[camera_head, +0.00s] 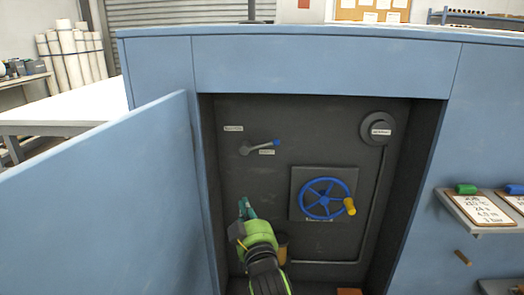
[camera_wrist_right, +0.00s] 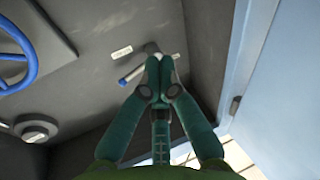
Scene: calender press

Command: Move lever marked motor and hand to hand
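The lever (camera_head: 260,148) is a short grey arm with a blue tip, on the dark back panel of the open cabinet. Its pivot is at the left, and it points right and slightly up. One small white label (camera_head: 267,152) is just below its tip and another (camera_head: 233,128) is up and left of the pivot; I cannot read either. My right gripper (camera_head: 244,206) is below the lever, apart from it in the head view. In the right wrist view its teal fingers (camera_wrist_right: 160,65) are together, with nothing visible between them, and partly cover the lever (camera_wrist_right: 130,77). My left gripper is out of view.
A blue handwheel (camera_head: 325,198) with a yellow knob is right of the gripper. A round grey fitting (camera_head: 378,128) is at upper right. The open blue door (camera_head: 110,205) bounds the left side; shelves with clipboards (camera_head: 480,210) are outside at right.

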